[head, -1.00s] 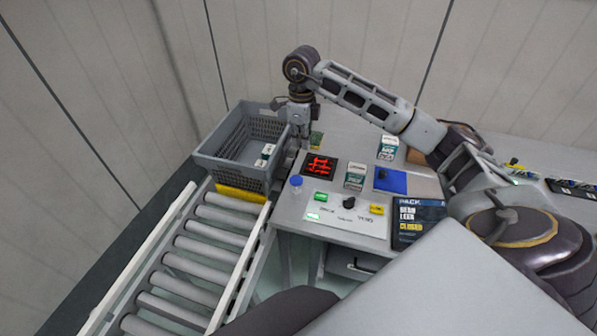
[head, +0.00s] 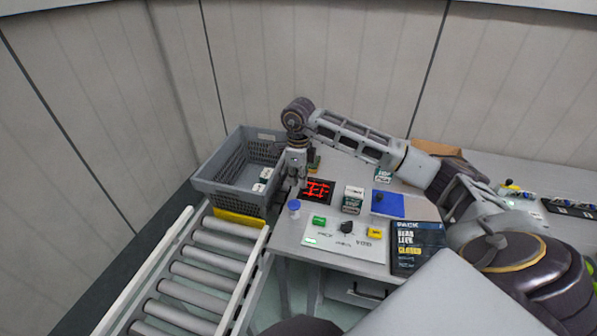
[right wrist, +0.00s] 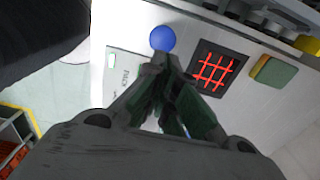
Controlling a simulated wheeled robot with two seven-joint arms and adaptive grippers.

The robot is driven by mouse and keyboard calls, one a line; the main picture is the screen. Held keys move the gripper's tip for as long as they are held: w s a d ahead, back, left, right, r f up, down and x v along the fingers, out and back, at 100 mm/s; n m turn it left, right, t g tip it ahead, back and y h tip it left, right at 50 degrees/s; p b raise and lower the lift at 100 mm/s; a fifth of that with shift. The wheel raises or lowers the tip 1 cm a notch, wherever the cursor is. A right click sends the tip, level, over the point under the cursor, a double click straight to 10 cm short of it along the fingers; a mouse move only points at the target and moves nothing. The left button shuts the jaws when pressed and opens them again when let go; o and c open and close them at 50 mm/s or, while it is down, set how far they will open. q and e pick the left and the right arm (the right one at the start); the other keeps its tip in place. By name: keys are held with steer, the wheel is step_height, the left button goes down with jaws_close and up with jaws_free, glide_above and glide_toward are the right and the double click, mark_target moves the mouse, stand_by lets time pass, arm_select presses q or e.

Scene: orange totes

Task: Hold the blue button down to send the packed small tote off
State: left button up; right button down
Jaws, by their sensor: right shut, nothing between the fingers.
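The blue button (head: 294,205) is a round blue cap at the table's left corner. It also shows as a blue disc in the right wrist view (right wrist: 162,39), just past my fingertips. My right gripper (head: 297,185) points down, right behind the button, with its fingers shut and empty. In the right wrist view its fingertips (right wrist: 160,62) look very near the button; I cannot tell whether they touch it. The small grey tote (head: 217,196) stands at the roller conveyor's far end with a small white-and-green box (head: 265,174) inside. My left gripper is not in view.
A red-lit display (head: 317,191) lies right of the button. A panel (head: 335,241) with green and yellow buttons and a black knob is in front. A box (head: 353,198), a blue pad (head: 387,204) and a black sign (head: 418,247) stand further right. The conveyor rollers (head: 200,274) are bare.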

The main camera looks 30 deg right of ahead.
mark_target(299, 204)
steer(key=shift+f+p, duration=0.9)
steer(key=shift+f, duration=3.4)
steer(key=shift+f, duration=0.15)
